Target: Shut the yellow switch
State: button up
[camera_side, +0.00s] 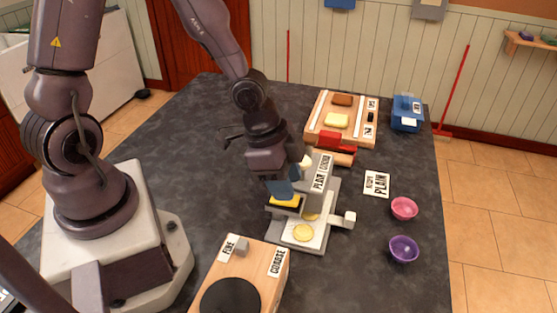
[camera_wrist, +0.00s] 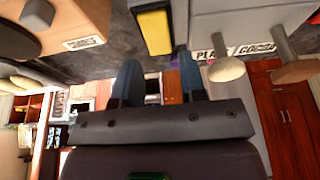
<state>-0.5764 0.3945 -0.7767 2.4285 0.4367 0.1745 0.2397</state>
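The yellow switch (camera_side: 285,201) is a yellow block in a dark frame on the left side of a grey machine (camera_side: 318,172). In the wrist view the yellow switch (camera_wrist: 154,31) is just beyond my fingertips at the top. My gripper (camera_side: 279,187) is right above the switch in the side view, with its dark blue fingers partly covering it. In the wrist view my gripper (camera_wrist: 159,77) has its fingers spread with nothing between them. I cannot tell whether they touch the switch, or which way it is set.
The machine's base (camera_side: 321,240) holds yellow discs and has a white knob (camera_side: 350,219). A wooden box (camera_side: 262,258) stands in front. A wooden tray (camera_side: 312,127) and blue box (camera_side: 407,113) stand behind. Pink (camera_side: 404,208) and purple (camera_side: 404,249) bowls are right. The table's left is clear.

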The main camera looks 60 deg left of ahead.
jog(key=shift+v, duration=2.3)
jog(key=shift+s, duration=0.1)
jog(key=shift+s+a+f+n, duration=0.1)
jog(key=shift+s+n, duration=0.2)
jog(key=s+a+r+n+g+y, duration=0.2)
jog(key=s+a+r+n+y, duration=0.25)
jog(key=a+n, duration=0.35)
jog(key=s+r+t+h, duration=0.1)
jog(key=s+r+t, duration=0.1)
jog(key=r, duration=0.4)
jog(key=s+d+r+t+h, duration=0.1)
jog(key=r+t, duration=0.2)
jog(key=r, duration=0.3)
jog(key=shift+s+d, duration=0.25)
jog(key=shift+s, duration=0.15)
